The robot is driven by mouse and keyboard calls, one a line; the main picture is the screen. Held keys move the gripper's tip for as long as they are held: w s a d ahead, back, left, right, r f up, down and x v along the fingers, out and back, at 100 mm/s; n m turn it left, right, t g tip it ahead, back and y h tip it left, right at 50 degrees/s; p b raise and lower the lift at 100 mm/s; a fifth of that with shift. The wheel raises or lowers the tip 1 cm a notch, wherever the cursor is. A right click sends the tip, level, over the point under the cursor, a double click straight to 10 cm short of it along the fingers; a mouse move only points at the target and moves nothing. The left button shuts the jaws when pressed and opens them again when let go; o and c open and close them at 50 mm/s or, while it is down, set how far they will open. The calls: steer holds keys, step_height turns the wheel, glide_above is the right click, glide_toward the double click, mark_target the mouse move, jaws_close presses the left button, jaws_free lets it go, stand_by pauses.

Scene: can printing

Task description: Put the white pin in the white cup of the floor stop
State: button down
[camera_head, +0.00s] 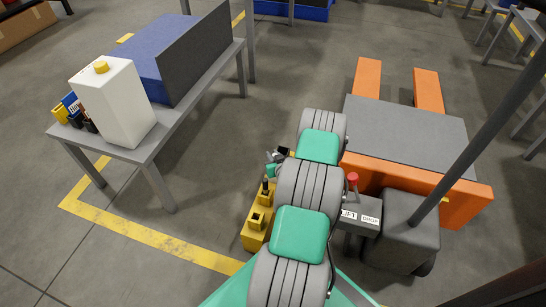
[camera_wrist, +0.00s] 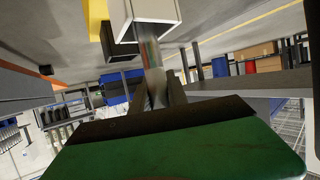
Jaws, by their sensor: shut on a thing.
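My gripper (camera_wrist: 155,97) is shut on a pin (camera_wrist: 151,60), which looks like a shiny grey-white rod in the wrist view. The pin points away from the fingers toward a white square cup (camera_wrist: 155,10) at the top of the wrist view. The pin's far end meets the cup's dark opening; I cannot tell how deep it is, if inside at all. Yellow parts of the floor stop (camera_wrist: 105,40) show beside the cup. In the head view the yellow floor stop (camera_head: 256,228) lies on the floor left of my arm. There my arm hides the white cup and most of my gripper.
A grey table (camera_head: 150,150) at left holds a white canister (camera_head: 113,103).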

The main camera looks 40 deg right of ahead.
steer(key=shift+f, duration=0.2)
steer(key=c, duration=1.3)
jaws_free()
